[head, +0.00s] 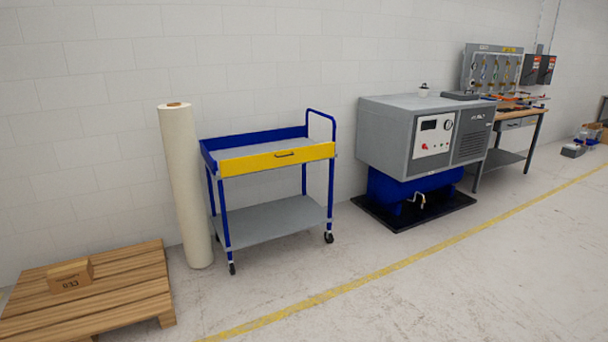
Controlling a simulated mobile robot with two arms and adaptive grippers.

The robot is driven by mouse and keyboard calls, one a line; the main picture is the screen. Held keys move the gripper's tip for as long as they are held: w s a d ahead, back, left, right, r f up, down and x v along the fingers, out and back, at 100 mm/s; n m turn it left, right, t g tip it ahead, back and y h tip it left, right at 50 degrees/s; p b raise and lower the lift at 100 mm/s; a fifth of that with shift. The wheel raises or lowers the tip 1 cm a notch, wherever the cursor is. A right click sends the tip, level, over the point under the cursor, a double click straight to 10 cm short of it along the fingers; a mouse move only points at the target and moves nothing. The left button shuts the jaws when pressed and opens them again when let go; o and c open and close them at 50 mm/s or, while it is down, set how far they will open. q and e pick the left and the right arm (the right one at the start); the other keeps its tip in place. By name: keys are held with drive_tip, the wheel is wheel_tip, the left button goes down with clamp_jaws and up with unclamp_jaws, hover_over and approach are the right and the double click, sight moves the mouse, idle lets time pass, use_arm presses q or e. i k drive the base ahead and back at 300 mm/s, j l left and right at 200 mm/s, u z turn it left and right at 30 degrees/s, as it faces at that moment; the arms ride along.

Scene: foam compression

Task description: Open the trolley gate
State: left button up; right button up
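A blue trolley (220,208) with grey shelves stands against the wall left of the middle in the head view. Its yellow gate (250,163) runs along the front of the top tray and is upright and closed. A dark handle (285,154) sits on the gate, right of its middle. The top tray looks empty, and so does the lower shelf (270,220). Neither of my grippers shows in the head view.
A tall cream foam roll (185,190) stands close to the trolley's left. A wooden pallet (110,300) with a small cardboard box (70,274) lies at lower left. A grey compressor (395,135) stands to the right, before a workbench (515,120). The floor in front of the trolley is clear.

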sight(253, 162)
drive_tip(key=i, duration=0.75)
drive_tip(key=i+u, duration=0.15)
drive_tip(key=i, duration=0.6)
drive_tip(key=i+l, duration=0.2)
drive_tip(key=i, duration=0.6)
drive_tip(key=j+u, duration=0.05)
